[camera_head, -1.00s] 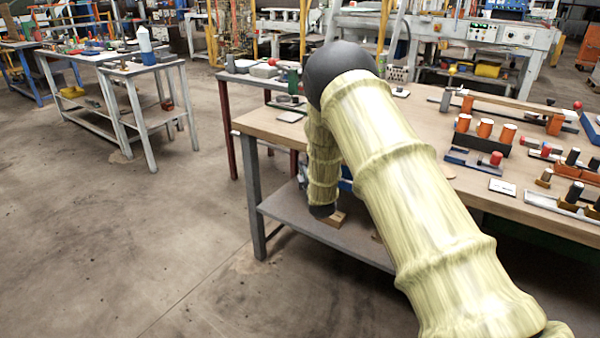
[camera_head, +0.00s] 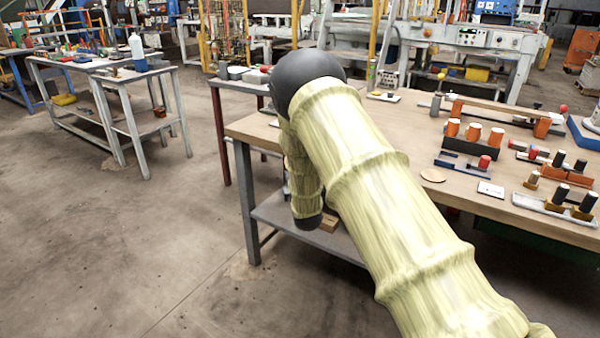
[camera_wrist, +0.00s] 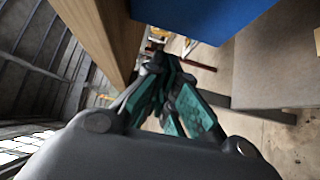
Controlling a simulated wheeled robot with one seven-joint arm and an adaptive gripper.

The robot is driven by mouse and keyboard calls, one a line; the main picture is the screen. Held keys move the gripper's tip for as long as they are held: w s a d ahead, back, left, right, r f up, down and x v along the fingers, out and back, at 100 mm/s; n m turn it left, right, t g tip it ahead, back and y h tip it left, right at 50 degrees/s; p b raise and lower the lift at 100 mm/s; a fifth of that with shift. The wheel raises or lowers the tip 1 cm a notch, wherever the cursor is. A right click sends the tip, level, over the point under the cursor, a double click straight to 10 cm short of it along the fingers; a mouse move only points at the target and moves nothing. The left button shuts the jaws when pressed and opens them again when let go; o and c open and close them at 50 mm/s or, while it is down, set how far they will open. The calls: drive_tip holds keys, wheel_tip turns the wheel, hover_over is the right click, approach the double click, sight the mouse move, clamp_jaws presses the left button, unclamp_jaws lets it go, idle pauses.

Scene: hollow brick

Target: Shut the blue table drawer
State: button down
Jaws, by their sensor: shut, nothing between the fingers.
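The blue drawer (camera_wrist: 205,18) shows at the top of the wrist view as a plain blue face, cut off by the frame edge. It sits beside the wooden tabletop edge (camera_wrist: 105,35) of the workbench. My gripper (camera_wrist: 163,62), with dark and teal fingers, is shut and empty. In the wrist view it points toward the space just below the blue face; I cannot tell whether it touches it. In the head view my arm hides the drawer and the gripper. How far the drawer stands out is not clear.
The workbench (camera_head: 410,140) carries orange cylinders (camera_head: 472,133), small blocks and a white card (camera_head: 491,189). Its grey lower shelf (camera_head: 335,240) holds a small wooden block (camera_head: 329,222). A side table with a bottle (camera_head: 137,52) stands left. The floor between is clear.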

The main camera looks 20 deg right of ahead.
drive_tip(key=s, duration=1)
drive_tip(key=s+f+m+g, duration=0.6)
drive_tip(key=s+f, duration=0.9)
drive_tip(key=f, duration=0.5)
drive_tip(key=s+a+f+m+g, duration=0.1)
drive_tip(key=s+f+m+g, duration=0.2)
drive_tip(key=s, duration=0.6)
drive_tip(key=s+a+f+m+g+y, duration=0.1)
drive_tip(key=s+f+m+g, duration=0.1)
drive_tip(key=s+f, duration=0.45)
drive_tip(key=s+a+f+m+g, duration=0.2)
drive_tip(key=s+g, duration=0.1)
drive_tip(key=s, duration=0.7)
drive_tip(key=s+a+f+m+g+y, duration=0.15)
drive_tip(key=s+m+g, duration=0.25)
drive_tip(key=s, duration=1.2)
wheel_tip(320, 180, up, 19)
drive_tip(key=a+p, duration=0.1)
drive_tip(key=p, duration=1.8)
drive_tip(key=shift+w+r, duration=0.1)
